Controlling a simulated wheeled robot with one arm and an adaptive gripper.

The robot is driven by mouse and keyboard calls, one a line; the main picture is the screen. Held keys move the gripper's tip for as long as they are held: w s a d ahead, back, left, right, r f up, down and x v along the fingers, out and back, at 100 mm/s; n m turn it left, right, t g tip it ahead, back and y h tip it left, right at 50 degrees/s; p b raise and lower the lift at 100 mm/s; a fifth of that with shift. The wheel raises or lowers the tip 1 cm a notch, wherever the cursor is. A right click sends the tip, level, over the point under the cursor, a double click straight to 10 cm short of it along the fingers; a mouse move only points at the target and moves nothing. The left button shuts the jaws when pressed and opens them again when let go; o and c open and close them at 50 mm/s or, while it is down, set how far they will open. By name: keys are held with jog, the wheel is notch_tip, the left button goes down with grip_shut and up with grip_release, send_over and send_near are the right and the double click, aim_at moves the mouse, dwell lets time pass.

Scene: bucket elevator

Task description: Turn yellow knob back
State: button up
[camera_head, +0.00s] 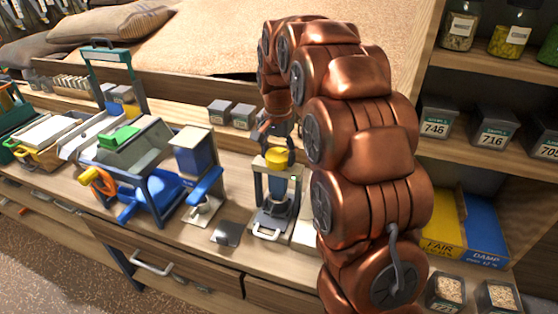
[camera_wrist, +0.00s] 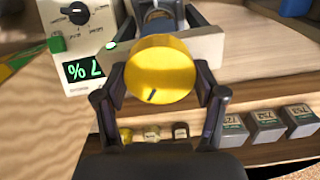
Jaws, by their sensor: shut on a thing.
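The yellow knob (camera_head: 277,157) sits on top of a small grey-framed device (camera_head: 272,192) on the wooden bench, at the middle of the head view. In the wrist view the knob (camera_wrist: 160,70) is a round yellow disc with a short dark mark near its lower edge. My gripper (camera_wrist: 159,82) has one dark finger on each side of the knob and is shut on it. In the head view my gripper (camera_head: 280,140) comes down on the knob from above, partly hidden by my copper arm.
A meter (camera_wrist: 85,72) with a black dial and a green % display stands beside the knob. Small labelled boxes (camera_wrist: 265,125) line the bench. A blue-and-grey machine (camera_head: 150,165) with an orange handle stands left. Shelves with jars and boxes (camera_head: 490,135) are right.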

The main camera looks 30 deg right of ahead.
jog(key=n+b, duration=0.3)
jog(key=n, duration=0.2)
jog(key=shift+f+n, duration=0.15)
jog(key=shift+n, duration=0.15)
jog(key=n+b, duration=0.2)
jog(key=n, duration=0.3)
jog(key=shift+a, duration=0.1)
jog(key=n, duration=0.6)
jog(key=n+p, duration=0.1)
jog(key=n, duration=0.4)
jog(key=shift+r, duration=0.2)
jog(key=n+p, duration=0.2)
jog(key=n, duration=0.3)
jog(key=shift+n, duration=0.4)
jog(key=n+p, duration=0.2)
jog(key=n, duration=0.3)
jog(key=shift+r+p, duration=0.1)
jog(key=shift+p, duration=0.2)
jog(key=n+p, duration=0.3)
jog(key=n, duration=0.2)
jog(key=shift+s+n, duration=0.1)
jog(key=shift+n, duration=0.3)
jog(key=n+p, duration=0.2)
jog(key=n, duration=0.2)
jog(key=shift+n+p, duration=0.3)
jog(key=shift+n, duration=0.1)
